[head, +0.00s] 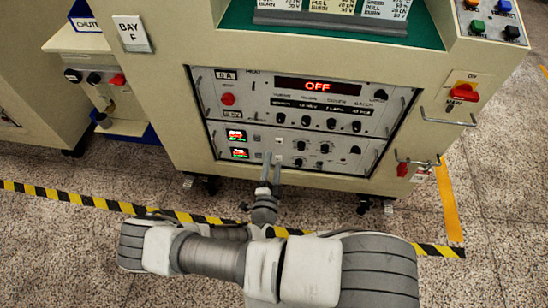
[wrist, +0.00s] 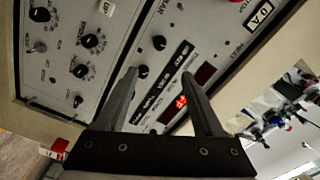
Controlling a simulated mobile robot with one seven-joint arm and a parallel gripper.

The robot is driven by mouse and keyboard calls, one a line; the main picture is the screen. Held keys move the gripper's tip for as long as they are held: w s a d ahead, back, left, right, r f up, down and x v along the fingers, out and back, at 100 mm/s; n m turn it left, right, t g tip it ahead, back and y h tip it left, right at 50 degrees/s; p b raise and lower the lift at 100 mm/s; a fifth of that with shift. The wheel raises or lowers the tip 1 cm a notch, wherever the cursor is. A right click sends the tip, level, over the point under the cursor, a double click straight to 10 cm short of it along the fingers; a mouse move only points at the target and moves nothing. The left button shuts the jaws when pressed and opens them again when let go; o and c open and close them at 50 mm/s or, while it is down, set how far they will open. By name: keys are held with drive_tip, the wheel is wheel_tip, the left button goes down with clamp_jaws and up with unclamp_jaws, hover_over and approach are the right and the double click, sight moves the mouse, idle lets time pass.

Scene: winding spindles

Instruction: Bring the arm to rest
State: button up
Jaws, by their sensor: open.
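My arm reaches from the bottom of the head view towards a beige cabinet (head: 165,85). My gripper (head: 271,161) is in front of the lower grey panel (head: 340,155), below its switches. Its two fingers stand apart with nothing between them, as the wrist view also shows for the gripper (wrist: 159,75). In the wrist view the panel face with black knobs (wrist: 90,41) lies beyond the fingers. Whether the fingertips touch the panel cannot be told. The upper panel's display (head: 318,87) reads OFF in red.
A red handle switch (head: 463,92) and metal bars (head: 447,122) stick out at the cabinet's right. Yellow-black tape (head: 60,194) crosses the speckled floor. Open floor lies right.

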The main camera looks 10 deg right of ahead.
idle(0.5)
drive_tip(key=s+d+r+n+g+h, duration=0.1)
drive_tip(key=s+d+r+n+g, duration=0.2)
drive_tip(key=r+n+g, duration=0.5)
drive_tip(key=s+d+r+n+g+h, duration=0.1)
drive_tip(key=s+d+r+n+g, duration=0.25)
drive_tip(key=r+n, duration=0.85)
drive_tip(key=s+d+r+n+g+h, duration=0.2)
drive_tip(key=r+n+g, duration=0.4)
drive_tip(key=n, duration=0.8)
drive_tip(key=s+a+r+m+t+y, duration=0.1)
drive_tip(key=s+r+m+t+y, duration=0.3)
drive_tip(key=r+m, duration=0.5)
drive_tip(key=s+a+r+m+t+y, duration=0.2)
drive_tip(key=s+r+m+y, duration=0.4)
drive_tip(key=r+m, duration=0.2)
wheel_tip(320, 180, up, 16)
drive_tip(key=p, duration=1.5)
drive_tip(key=shift+s+m, duration=0.2)
drive_tip(key=shift+m, duration=0.1)
drive_tip(key=shift+f, duration=0.15)
